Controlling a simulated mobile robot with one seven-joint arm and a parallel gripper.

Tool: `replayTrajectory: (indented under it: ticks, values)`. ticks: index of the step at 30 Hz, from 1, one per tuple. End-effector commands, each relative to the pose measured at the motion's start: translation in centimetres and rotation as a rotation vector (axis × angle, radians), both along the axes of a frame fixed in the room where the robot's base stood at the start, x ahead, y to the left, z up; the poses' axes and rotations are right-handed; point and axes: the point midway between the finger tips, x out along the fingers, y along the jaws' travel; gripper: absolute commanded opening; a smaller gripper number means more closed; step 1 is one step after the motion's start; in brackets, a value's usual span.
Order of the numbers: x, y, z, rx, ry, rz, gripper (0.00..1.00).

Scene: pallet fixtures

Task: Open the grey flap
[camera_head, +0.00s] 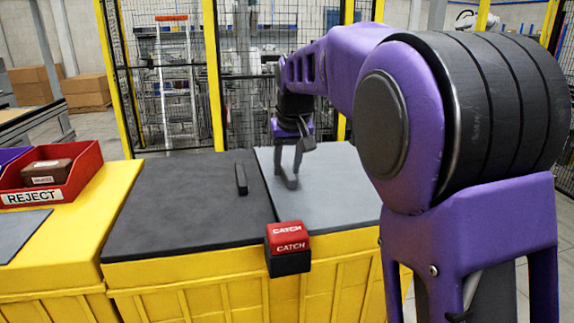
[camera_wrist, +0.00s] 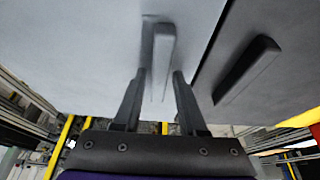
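The grey flap (camera_head: 335,190) lies flat on the right of the yellow box, beside a dark flap (camera_head: 190,205). A bar handle (camera_head: 290,183) stands on the grey flap. My gripper (camera_head: 287,170) points down over it. In the wrist view the fingers (camera_wrist: 159,73) are apart, one on each side of the near part of the grey handle (camera_wrist: 163,45); I cannot tell whether either touches it. A red and black catch (camera_head: 288,240) sits at the front edge where the flaps meet.
The dark flap has its own black handle (camera_head: 241,179), close left of my gripper. A red REJECT bin (camera_head: 85,178) holding a brown box stands on a yellow surface at the left. A mesh fence (camera_head: 255,75) with yellow posts stands behind.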

Motion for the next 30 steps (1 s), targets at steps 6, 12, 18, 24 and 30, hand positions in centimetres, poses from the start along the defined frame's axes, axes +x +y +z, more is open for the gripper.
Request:
replayTrajectory:
  ticks: [6,12,18,24,30]
  values:
    - [0.0,0.0,0.02,0.0,0.0,0.0,0.0]
    - [0.0,0.0,0.03,0.0,0.0,0.0,0.0]
    - [-0.01,0.0,0.04,0.0,0.0,0.0,0.0]
    - [-0.01,0.0,0.04,0.0,0.0,0.0,0.0]
    - [0.0,0.0,0.05,0.0,0.0,0.0,0.0]
